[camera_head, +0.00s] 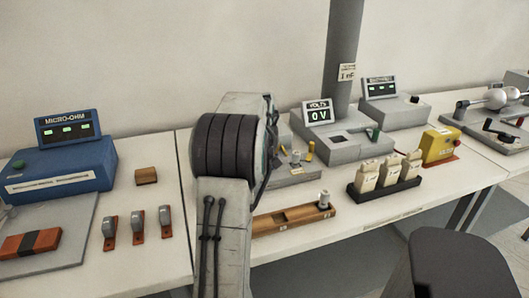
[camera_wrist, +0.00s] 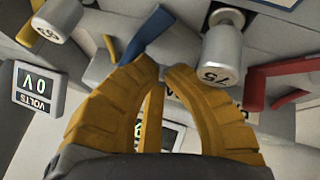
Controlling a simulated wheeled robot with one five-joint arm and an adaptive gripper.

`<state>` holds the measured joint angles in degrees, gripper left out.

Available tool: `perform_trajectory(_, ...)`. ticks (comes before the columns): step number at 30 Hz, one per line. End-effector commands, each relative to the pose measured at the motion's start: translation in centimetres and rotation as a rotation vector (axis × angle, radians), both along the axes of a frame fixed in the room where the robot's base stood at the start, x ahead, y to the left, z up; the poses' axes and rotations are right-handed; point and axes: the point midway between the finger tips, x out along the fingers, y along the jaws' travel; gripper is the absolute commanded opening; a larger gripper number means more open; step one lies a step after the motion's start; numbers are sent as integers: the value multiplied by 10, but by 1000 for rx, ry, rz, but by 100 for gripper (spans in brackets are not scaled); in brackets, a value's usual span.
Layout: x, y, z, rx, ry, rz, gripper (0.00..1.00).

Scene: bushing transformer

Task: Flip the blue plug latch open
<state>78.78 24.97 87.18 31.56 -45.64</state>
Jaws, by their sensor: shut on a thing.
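The blue plug latch (camera_wrist: 150,32) is a flat, slanted bar in the upper middle of the wrist view. My yellow gripper (camera_wrist: 163,68) has its fingertips drawn close together at the latch's lower end, which is partly hidden behind the left finger. The fingers are shut on the latch. A silver plug marked 75 (camera_wrist: 222,52) stands just right of the fingertips. Another silver plug (camera_wrist: 55,20) is at the upper left. In the head view my arm hides the gripper and the blue latch; a silver plug (camera_head: 295,158) shows on the grey device.
A red latch (camera_wrist: 255,85) lies right of the plug. The volts meter (camera_head: 319,112) reads 0 V. A wooden tray (camera_head: 285,220) with a plug, a black rack (camera_head: 384,189) of several white bottles and a yellow box (camera_head: 440,145) stand near my arm.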

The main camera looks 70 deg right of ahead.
Motion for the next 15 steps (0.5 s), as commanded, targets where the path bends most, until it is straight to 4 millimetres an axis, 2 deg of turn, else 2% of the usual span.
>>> perform_trajectory(1, 1, -3, 6, -26, -4, 3, 0)
perform_trajectory(15, 3, 9, 5, -18, -7, 4, 0)
